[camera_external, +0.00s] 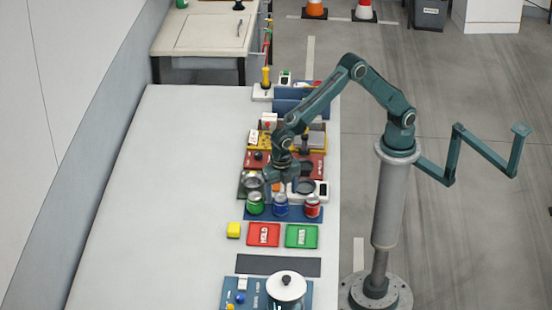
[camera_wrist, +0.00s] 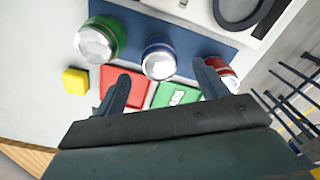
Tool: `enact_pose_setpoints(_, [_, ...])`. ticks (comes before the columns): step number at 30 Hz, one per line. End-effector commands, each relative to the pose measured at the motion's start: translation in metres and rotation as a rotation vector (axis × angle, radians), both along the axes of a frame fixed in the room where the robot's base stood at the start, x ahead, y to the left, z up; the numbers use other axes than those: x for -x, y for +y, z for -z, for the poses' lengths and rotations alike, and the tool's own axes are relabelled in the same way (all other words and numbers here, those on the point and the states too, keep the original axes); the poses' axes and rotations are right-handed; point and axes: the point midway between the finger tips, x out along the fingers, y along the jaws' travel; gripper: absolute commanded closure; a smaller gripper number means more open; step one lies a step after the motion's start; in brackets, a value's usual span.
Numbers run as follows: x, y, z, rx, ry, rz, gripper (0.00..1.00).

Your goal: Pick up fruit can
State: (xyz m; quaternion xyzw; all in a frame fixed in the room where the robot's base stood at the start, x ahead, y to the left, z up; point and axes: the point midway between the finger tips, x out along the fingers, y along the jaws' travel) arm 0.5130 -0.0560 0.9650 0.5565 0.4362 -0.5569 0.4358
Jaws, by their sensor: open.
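Three cans stand in a row on a blue mat (camera_external: 292,216): a green can (camera_external: 255,205), a blue can (camera_external: 281,206) and a red can (camera_external: 313,207). The labels are too small to read, so I cannot tell which is the fruit can. My gripper (camera_external: 283,186) is above and just behind the row, near the blue can. In the wrist view my gripper (camera_wrist: 164,75) is open and empty, its fingers on either side of the blue can (camera_wrist: 158,60) in the picture. The green can (camera_wrist: 99,40) is left; the red can (camera_wrist: 228,77) is partly hidden by a finger.
A red HOLD tray (camera_external: 263,235), a green PASS tray (camera_external: 302,236) and a yellow block (camera_external: 233,230) lie in front of the cans. Fixtures crowd behind them, including a red panel (camera_external: 256,164). The left of the white table (camera_external: 170,200) is clear.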

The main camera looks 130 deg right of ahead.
Motion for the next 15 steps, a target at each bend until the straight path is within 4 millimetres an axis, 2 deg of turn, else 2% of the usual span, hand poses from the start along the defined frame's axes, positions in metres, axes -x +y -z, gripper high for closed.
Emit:
enact_pose_setpoints(10, [0.000, 0.000, 0.006, 0.000, 0.000, 0.000, 0.28])
enact_pose_setpoints(15, [0.001, -0.002, 0.021, -0.001, 0.003, 0.000, 0.28])
